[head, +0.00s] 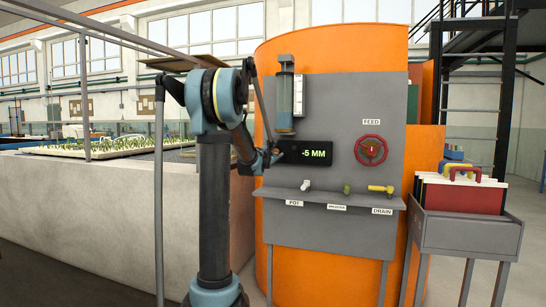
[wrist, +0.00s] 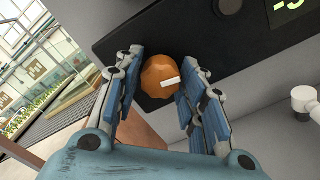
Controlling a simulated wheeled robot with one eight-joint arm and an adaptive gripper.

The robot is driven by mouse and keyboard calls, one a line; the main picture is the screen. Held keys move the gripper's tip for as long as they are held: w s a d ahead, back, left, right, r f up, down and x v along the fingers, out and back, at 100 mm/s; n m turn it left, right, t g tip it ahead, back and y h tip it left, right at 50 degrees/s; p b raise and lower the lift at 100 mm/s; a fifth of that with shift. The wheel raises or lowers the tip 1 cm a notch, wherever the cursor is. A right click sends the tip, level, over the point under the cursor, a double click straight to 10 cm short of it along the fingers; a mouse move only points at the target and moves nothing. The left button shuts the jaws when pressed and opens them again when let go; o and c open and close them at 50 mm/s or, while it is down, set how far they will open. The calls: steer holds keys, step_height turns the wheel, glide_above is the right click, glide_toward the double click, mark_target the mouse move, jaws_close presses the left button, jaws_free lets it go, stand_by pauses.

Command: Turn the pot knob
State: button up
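An orange, many-sided knob (wrist: 160,77) with a white pointer mark sits on the dark display panel (wrist: 105,38) in the wrist view. The pointer lies nearly level, tilted slightly up to the right. My gripper (wrist: 162,68) has one blue-padded finger on each side of the knob, and both appear to touch it. In the head view my gripper (head: 268,157) is at the left end of the display (head: 304,153), which reads -5 MM, and mostly hides the knob.
A white tap (head: 305,186) stands on the shelf above a label reading POT (head: 293,203). A green knob (head: 346,189) and a yellow DRAIN handle (head: 380,189) are farther right. A red FEED wheel (head: 371,150) is on the grey board, and a gauge tube (head: 285,95) is above the display.

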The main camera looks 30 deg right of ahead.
steer(key=c, duration=0.4)
steer(key=shift+c, duration=0.2)
steer(key=shift+n, duration=0.3)
steer(key=shift+n, duration=0.7)
steer(key=o, duration=1.1)
steer(key=shift+s, duration=0.1)
